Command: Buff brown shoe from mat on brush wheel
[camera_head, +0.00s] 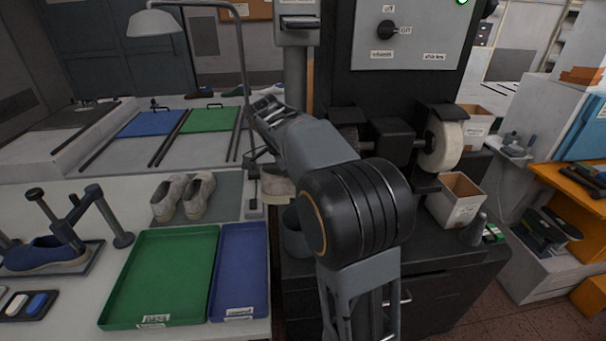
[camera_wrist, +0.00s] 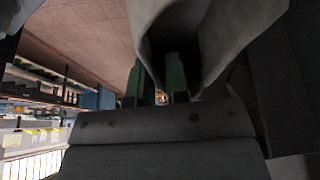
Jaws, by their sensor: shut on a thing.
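My gripper (camera_wrist: 157,68) shows in the wrist view, its green-tipped fingers at the opening of a grey-brown shoe (camera_wrist: 225,35). It is shut on this shoe. In the head view part of the shoe (camera_head: 275,187), with a pale sole, shows beside the grey mat's right edge; my arm hides the rest and the gripper. The grey mat (camera_head: 228,190) carries a pair of grey-brown shoes (camera_head: 170,198) at its left. The dark brush wheel (camera_head: 345,137) is at the left end of the machine's shaft, partly behind my arm. The shoe is apart from it, lower and to the left.
A white buffing wheel (camera_head: 443,147) is at the shaft's right end. A green tray (camera_head: 160,275) and a blue tray (camera_head: 240,270) lie at the bench front. A blue shoe (camera_head: 45,255) sits in a stand at left. A white box (camera_head: 455,200) stands below the wheel.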

